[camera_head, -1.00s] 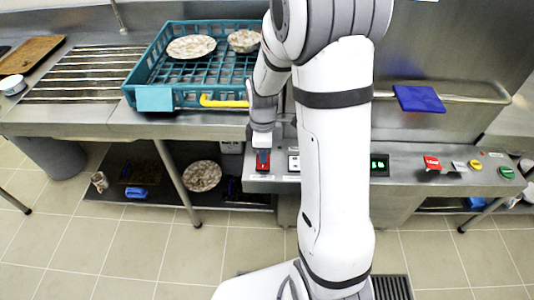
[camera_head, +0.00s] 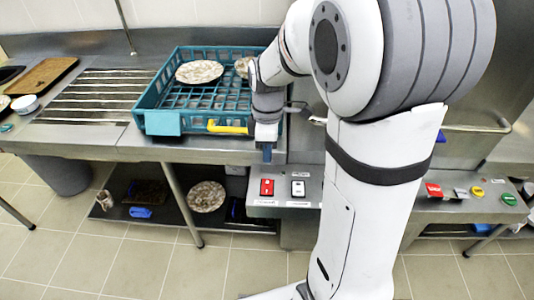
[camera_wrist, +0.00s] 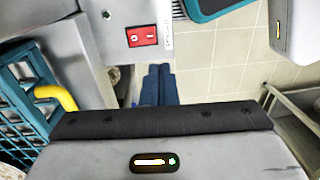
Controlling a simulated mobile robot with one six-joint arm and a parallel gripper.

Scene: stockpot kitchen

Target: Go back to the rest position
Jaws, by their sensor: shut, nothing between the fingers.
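My gripper (camera_head: 267,154) is at the right front corner of the teal dish rack, in front of the counter and above the red switch. Its blue fingers (camera_wrist: 158,84) are together and empty in the wrist view. The red rocker switch (camera_head: 267,187) is on the steel front panel below the gripper, apart from it. It also shows in the wrist view (camera_wrist: 142,36). My arm hides the middle of the panel and part of the machine behind.
The teal rack (camera_head: 180,95) with a yellow handle (camera_head: 227,128) holds a speckled plate (camera_head: 199,72) and another dish. A white switch (camera_head: 298,188) is beside the red one. Red, yellow and green buttons (camera_head: 508,199) are at the right. A lower shelf holds a plate (camera_head: 206,196).

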